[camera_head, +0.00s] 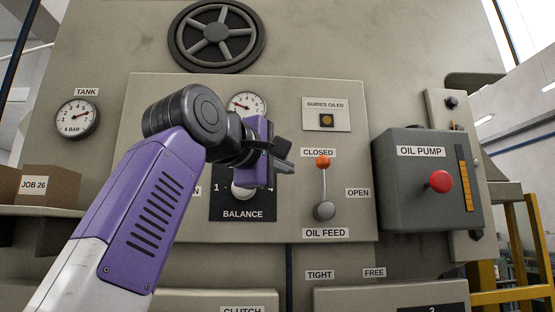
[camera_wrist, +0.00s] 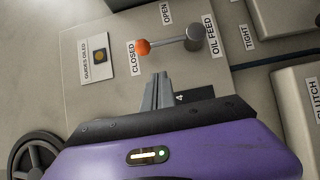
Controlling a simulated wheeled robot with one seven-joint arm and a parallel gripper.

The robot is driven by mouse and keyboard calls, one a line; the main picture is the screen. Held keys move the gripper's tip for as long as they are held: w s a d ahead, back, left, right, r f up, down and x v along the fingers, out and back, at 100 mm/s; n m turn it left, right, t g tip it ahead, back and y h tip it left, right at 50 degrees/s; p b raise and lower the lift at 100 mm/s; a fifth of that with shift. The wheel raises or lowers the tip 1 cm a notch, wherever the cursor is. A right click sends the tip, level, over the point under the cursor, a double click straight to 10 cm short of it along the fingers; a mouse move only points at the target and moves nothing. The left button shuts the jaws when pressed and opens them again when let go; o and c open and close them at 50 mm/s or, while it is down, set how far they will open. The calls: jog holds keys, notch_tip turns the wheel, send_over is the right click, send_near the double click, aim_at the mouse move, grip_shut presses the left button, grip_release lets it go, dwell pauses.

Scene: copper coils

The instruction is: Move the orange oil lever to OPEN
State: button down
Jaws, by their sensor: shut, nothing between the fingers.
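The oil feed lever has an orange ball knob (camera_head: 323,161) on a thin rod that rises from a grey round hub (camera_head: 324,210). The lever stands upright, its knob just under the CLOSED label (camera_head: 318,152); the OPEN label (camera_head: 358,193) is to the right of the rod. The knob also shows in the wrist view (camera_wrist: 142,47), beside the CLOSED label. My gripper (camera_head: 286,158) is shut and empty, to the left of the knob and apart from it. Its fingers (camera_wrist: 157,92) show in the wrist view, short of the lever. My arm hides part of the BALANCE dial (camera_head: 243,214).
An oil pump box (camera_head: 405,195) with a red button (camera_head: 440,181) juts out at the right. A guides oiled lamp (camera_head: 326,120) is above the lever. A handwheel (camera_head: 216,34) is at the top. The panel right of the lever is clear up to the pump box.

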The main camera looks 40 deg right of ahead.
aim_at(323, 187)
jog(key=shift+w+d+p, duration=0.2)
jog(key=shift+d+p, duration=0.75)
jog(key=shift+d, duration=3.25)
jog(key=shift+s+r, duration=0.1)
jog(key=shift+r, duration=0.05)
